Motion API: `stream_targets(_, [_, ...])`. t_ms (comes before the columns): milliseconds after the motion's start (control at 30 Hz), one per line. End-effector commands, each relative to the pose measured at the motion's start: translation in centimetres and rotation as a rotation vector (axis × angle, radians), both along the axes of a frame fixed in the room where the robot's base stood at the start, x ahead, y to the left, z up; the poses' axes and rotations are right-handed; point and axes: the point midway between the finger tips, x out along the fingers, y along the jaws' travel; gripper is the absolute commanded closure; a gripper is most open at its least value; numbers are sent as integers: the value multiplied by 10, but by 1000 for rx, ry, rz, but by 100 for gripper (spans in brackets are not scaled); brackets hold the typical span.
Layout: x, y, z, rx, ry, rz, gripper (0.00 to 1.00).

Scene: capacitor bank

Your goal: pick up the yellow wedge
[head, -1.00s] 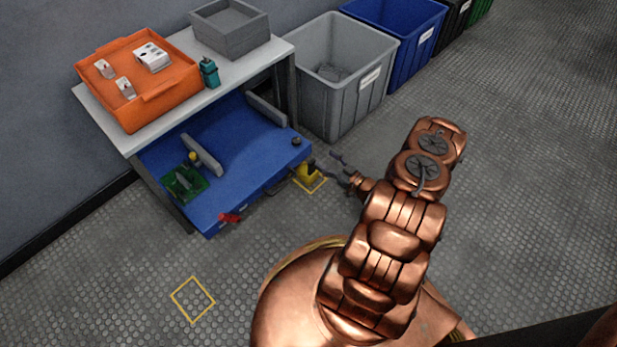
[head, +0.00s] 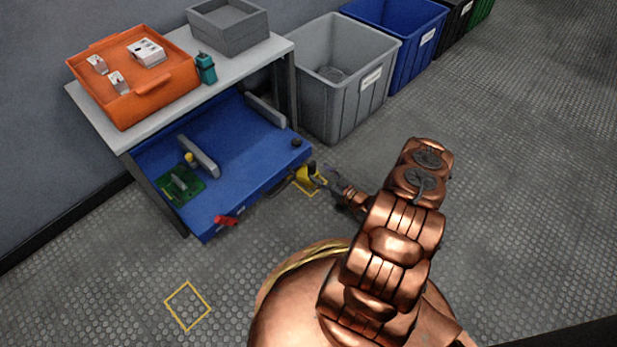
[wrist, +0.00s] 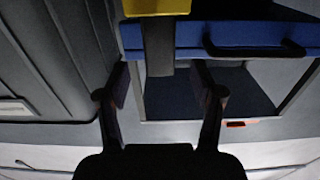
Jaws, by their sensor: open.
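The yellow wedge (head: 304,178) stands on the floor within a yellow outline, beside the front right corner of the blue drawer. It has a dark upright grip on top. In the wrist view its yellow part (wrist: 158,7) is at the top edge, cut off by the frame, with the dark grip pointing down. My gripper (head: 328,178) is open, just right of the wedge in the head view. In the wrist view, the end of the dark grip appears between the fingertips of my gripper (wrist: 161,78), with a gap on each side. Contact is not visible.
The blue drawer (head: 235,150), with a dark handle, sits under the white table (head: 78,103), close left of the wedge. A grey bin (head: 340,110) stands behind. An empty yellow floor outline (head: 187,327) lies front left. Open floor lies right.

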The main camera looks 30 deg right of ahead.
Motion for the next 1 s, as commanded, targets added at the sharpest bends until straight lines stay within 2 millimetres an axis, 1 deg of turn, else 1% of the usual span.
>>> stream_targets(67, [5, 2, -1, -1, -1, 3, 33])
stream_targets(300, [36, 8, -1, -4, -2, 4, 33])
stream_targets(400, [45, 10, -1, -4, -2, 3, 33])
stream_targets(500, [49, 11, 0, -3, -2, 0, 33])
stream_targets(700, [49, 11, 1, -2, 0, 0, 33])
stream_targets(733, [49, 11, 1, -2, 0, 0, 34])
stream_targets(767, [49, 11, 1, -2, 0, 0, 38])
stream_targets(1000, [49, 11, 1, -1, 0, 0, 62])
